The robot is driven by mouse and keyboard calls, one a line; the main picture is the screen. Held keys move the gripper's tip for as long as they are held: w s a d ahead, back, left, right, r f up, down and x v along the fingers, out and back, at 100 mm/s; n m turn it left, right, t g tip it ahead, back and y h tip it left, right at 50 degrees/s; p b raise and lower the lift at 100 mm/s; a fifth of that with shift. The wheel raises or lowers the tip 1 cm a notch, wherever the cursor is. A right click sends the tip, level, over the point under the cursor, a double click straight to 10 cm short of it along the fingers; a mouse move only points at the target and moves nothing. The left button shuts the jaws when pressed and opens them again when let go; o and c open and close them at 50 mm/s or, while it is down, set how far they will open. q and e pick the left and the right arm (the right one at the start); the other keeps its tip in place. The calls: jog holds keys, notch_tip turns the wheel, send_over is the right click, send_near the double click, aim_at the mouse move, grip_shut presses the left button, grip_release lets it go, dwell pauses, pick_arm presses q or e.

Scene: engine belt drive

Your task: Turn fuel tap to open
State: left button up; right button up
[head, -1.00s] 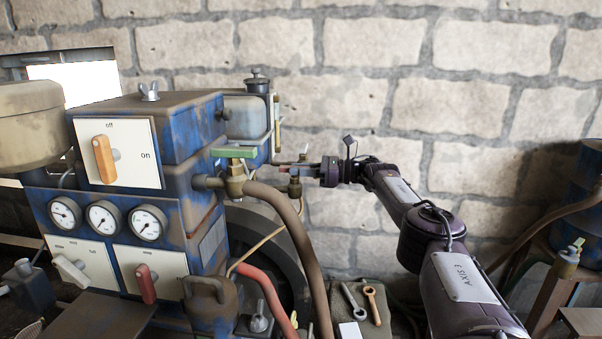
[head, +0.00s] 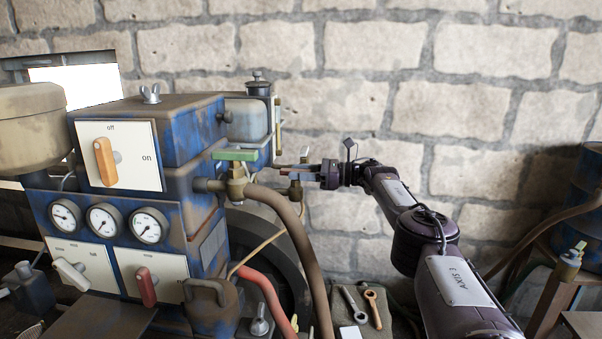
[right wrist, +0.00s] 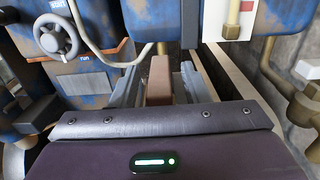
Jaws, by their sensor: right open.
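The small brass tap (head: 295,188) that I take for the fuel tap is beside the engine's blue-grey tank, on its right. My right gripper (head: 290,168) is level with it, reaching in from the right, and partly covers it. In the right wrist view, a brown lever (right wrist: 159,80) stands between the two spread fingers of my right gripper (right wrist: 160,68). The gripper is open around the lever, with a gap visible on the right; contact on the left is unclear. The tap's far side is hidden. My left gripper is not in view.
A green-handled valve (head: 235,154) sits just left of the tap. A thick brown hose (head: 300,235) curves down below my gripper. The blue engine box (head: 175,130) with its orange off/on switch (head: 104,162) fills the left. Wrenches (head: 372,308) lie below. The wall behind is bare.

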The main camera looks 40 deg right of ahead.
jog(key=shift+s+d, duration=0.35)
jog(key=shift+s, duration=0.05)
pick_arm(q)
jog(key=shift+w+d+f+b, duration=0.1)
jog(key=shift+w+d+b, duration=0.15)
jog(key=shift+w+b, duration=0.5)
pick_arm(e)
jog(key=v, duration=0.6)
jog(key=shift+s+d, duration=0.2)
jog(key=shift+s, duration=0.1)
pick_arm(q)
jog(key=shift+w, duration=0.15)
